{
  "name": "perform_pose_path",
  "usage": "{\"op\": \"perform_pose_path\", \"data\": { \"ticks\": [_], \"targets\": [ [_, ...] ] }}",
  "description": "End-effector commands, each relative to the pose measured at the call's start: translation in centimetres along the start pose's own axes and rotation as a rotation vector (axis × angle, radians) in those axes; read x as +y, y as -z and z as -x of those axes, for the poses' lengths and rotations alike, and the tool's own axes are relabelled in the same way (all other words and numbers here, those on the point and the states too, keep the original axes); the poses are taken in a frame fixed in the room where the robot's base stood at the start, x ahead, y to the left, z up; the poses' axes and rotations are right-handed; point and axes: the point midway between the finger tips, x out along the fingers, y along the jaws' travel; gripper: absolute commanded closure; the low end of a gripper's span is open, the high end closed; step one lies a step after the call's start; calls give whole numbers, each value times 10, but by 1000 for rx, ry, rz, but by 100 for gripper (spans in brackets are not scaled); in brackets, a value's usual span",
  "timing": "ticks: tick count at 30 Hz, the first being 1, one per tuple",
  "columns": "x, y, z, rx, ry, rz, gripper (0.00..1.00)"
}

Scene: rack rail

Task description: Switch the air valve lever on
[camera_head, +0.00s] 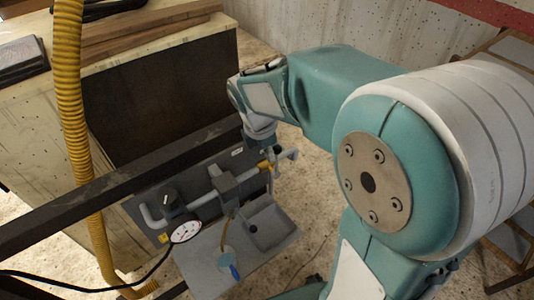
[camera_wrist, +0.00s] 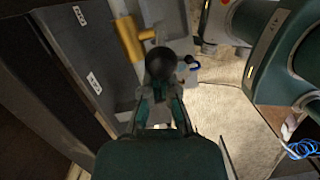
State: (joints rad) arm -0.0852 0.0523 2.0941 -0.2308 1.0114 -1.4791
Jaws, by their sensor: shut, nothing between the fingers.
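The air valve sits on a grey pipe (camera_head: 205,200) along the dark panel. Its yellow part (camera_head: 265,166) shows beside my gripper (camera_head: 274,148) in the head view. In the wrist view the yellow part (camera_wrist: 128,40) is just up and left of a round black knob (camera_wrist: 160,62), which looks like the lever's end. My gripper (camera_wrist: 161,95) is shut and empty, with its fingertips right at the knob. I cannot tell whether they touch it. The lever's shaft is mostly hidden.
A dark rail (camera_head: 120,182) and a yellow corrugated hose (camera_head: 70,100) cross the left side. Open floor shows at right.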

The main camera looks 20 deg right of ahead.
Motion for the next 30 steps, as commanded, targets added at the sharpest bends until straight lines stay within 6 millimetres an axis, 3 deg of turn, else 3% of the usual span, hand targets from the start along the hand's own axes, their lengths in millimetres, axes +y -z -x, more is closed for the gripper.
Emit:
{"op": "perform_pose_path", "data": {
  "ticks": [14, 30],
  "targets": [
    [2, -11, -1, 108, 20, 2, 100],
    [11, -51, -16, 569, 110, 21, 100]
  ]
}}
